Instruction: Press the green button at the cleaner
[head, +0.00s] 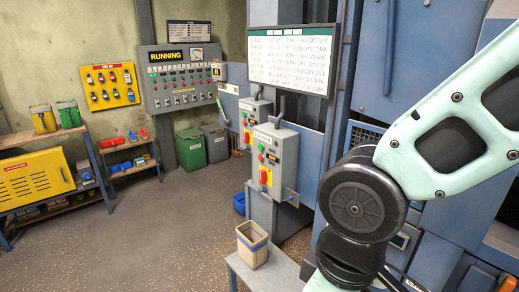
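A grey control box (272,160) stands on a post in the middle of the head view, with small coloured buttons and a red-and-yellow switch (265,178). A green button (262,158) seems to show on its front, but it is tiny. A second, similar box (252,122) stands just behind it, partly hidden. The labels on both boxes are too small to read, so I cannot tell which belongs to the cleaner. My arm comes in from the right, to the right of the boxes. My gripper is not in view.
A whiteboard (290,58) hangs above the boxes. A tan bin (252,244) sits on a low grey stand (275,272) in front of them. A large panel (180,78) reading RUNNING is on the back wall. Blue machinery fills the right. The floor at left centre is clear.

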